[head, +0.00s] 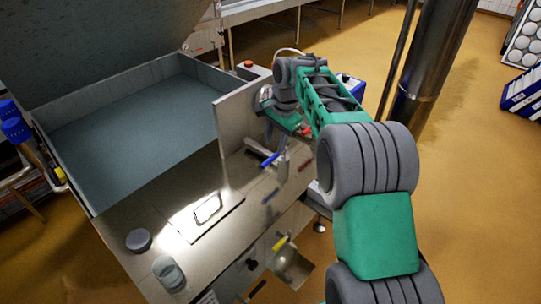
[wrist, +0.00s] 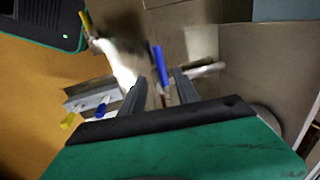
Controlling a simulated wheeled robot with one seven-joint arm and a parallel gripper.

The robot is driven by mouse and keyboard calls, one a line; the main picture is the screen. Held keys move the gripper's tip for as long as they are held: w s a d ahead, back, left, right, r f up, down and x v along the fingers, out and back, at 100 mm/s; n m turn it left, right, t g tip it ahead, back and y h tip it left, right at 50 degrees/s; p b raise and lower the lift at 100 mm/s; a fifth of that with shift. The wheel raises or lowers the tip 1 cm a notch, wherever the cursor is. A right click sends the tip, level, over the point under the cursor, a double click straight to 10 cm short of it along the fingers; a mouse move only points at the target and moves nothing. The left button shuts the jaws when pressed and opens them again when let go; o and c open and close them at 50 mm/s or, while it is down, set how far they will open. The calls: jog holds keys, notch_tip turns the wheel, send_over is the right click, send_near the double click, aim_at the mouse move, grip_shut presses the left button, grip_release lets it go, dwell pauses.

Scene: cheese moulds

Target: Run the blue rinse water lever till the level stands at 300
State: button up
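A blue lever (head: 271,159) sits on a metal tap at the right part of the steel bench. In the wrist view a blue lever (wrist: 159,66) stands upright just beyond my fingertips, in line with the space between them. My gripper (wrist: 162,80) is open, with its two dark fingers apart and nothing seen between them. In the head view the gripper is partly hidden by my arm, close above the tap. A clear round vessel (head: 168,274) stands at the bench's front left. No level reading can be made out. I cannot tell whether the lever is touched.
A large steel basin (head: 130,130) fills the back left, with an upright steel plate (head: 238,118) at its right side. A grey round pot (head: 138,240) stands near the vessel. A steel pillar (head: 432,60) rises behind my arm.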

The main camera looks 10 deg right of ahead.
aim_at(270, 159)
jog(key=f, duration=0.2)
jog(key=w+f, duration=0.1)
jog(key=f, duration=0.2)
jog(key=a+f, duration=0.1)
jog(key=f, duration=0.1)
jog(key=shift+w+f, duration=0.15)
jog(key=shift+c, duration=0.4)
grip_shut()
dwell(0.7)
